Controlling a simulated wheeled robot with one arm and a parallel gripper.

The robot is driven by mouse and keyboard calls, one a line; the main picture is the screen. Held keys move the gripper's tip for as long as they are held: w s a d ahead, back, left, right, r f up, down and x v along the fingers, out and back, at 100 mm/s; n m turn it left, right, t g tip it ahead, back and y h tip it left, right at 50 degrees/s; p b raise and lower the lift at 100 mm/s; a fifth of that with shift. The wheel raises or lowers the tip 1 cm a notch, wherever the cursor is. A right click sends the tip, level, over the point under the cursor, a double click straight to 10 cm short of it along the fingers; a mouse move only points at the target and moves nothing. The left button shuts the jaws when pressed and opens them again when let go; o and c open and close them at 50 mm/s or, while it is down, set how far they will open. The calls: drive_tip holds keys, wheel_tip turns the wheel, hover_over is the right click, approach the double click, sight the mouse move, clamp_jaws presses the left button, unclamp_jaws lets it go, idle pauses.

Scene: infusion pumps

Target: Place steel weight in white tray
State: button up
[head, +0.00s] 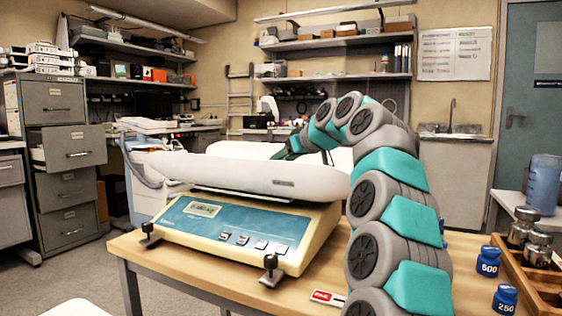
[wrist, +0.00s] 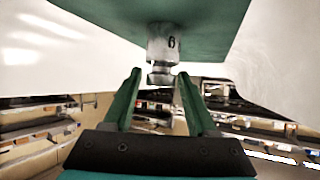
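The white tray (head: 240,174) is a long shallow pan on top of the beige and blue scale (head: 235,232). In the wrist view my gripper (wrist: 159,74) is open, with a gap on each side of the knob of a steel weight (wrist: 163,46) marked with a digit like 6. The weight appears inverted against a green surface (wrist: 205,18), with white curved surfaces around. I cannot tell whether these belong to the tray.
A wooden rack (head: 510,268) at the right holds other steel weights (head: 538,248). Blue weights marked 500 (head: 488,262) and 250 (head: 505,299) stand beside it. A red and white label (head: 327,298) lies on the wooden table (head: 170,262). My arm arches over the table's right side.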

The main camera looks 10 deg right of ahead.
drive_tip(key=shift+o, duration=0.7)
drive_tip(key=shift+r, duration=0.1)
drive_tip(key=v, duration=1.2)
idle(1.4)
